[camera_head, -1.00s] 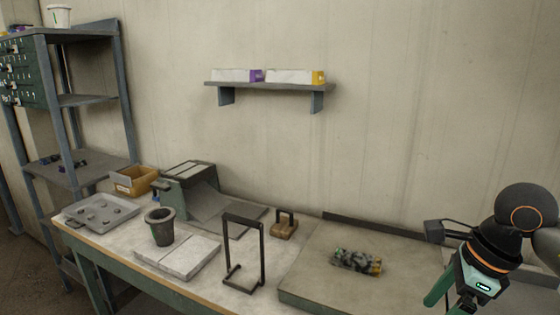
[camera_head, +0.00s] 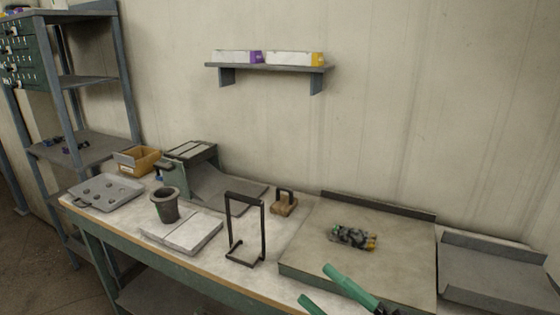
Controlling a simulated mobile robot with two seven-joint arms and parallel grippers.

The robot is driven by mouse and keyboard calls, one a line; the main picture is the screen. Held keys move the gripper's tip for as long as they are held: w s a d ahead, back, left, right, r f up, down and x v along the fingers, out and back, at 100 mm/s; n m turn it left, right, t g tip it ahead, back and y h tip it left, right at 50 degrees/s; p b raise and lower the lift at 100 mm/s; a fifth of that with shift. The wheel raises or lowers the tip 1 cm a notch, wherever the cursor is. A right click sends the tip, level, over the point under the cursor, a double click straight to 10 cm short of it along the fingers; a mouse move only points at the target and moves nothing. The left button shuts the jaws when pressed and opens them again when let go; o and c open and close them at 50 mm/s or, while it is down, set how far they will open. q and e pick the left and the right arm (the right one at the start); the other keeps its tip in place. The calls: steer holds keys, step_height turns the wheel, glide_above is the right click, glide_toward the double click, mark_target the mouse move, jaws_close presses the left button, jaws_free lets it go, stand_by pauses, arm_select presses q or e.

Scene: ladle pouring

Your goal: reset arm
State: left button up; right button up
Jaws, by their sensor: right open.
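My right gripper (camera_head: 316,284) shows at the bottom, right of centre, as two green fingers spread apart with nothing between them. It is open, in front of the flat grey-brown platform on the workbench; the rest of that arm is outside the frame. My left gripper is not in view. A dark cup-like pot (camera_head: 165,206) stands upright at the left by a pale flat block (camera_head: 183,234). A dark upright wire frame (camera_head: 263,228) stands on the bench, left of my right gripper.
The platform (camera_head: 310,226) bears a small dark patterned bundle (camera_head: 352,237). A grey tray (camera_head: 499,272) lies at the right. A lidded grey tray (camera_head: 105,193), a yellow-brown bin (camera_head: 137,160) and a wooden block with a handle (camera_head: 285,204) are also on the bench. A wall shelf (camera_head: 268,66) hangs above.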

steer(key=d+f+m+t+h, duration=0.45)
steer(key=f+m+h, duration=0.45)
steer(key=f+m, duration=0.25)
steer(key=s+d+f+m+g+h, duration=0.2)
steer(key=s+f+m, duration=0.4)
steer(key=f, duration=0.4)
steer(key=s+d+f+m+g+h+p, duration=0.1)
steer(key=s+d+f+m+g+h, duration=0.2)
steer(key=s+f+m+g, duration=0.3)
steer(key=s+f+h, duration=0.1)
steer(key=s+f, duration=0.2)
steer(key=f, duration=0.2)
steer(key=shift+s+f+g+h, duration=0.15)
steer(key=shift+s+g+h, duration=0.15)
steer(key=shift+g+h, duration=0.1)
steer(key=shift+o, duration=0.3)
steer(key=shift+t, duration=0.25)
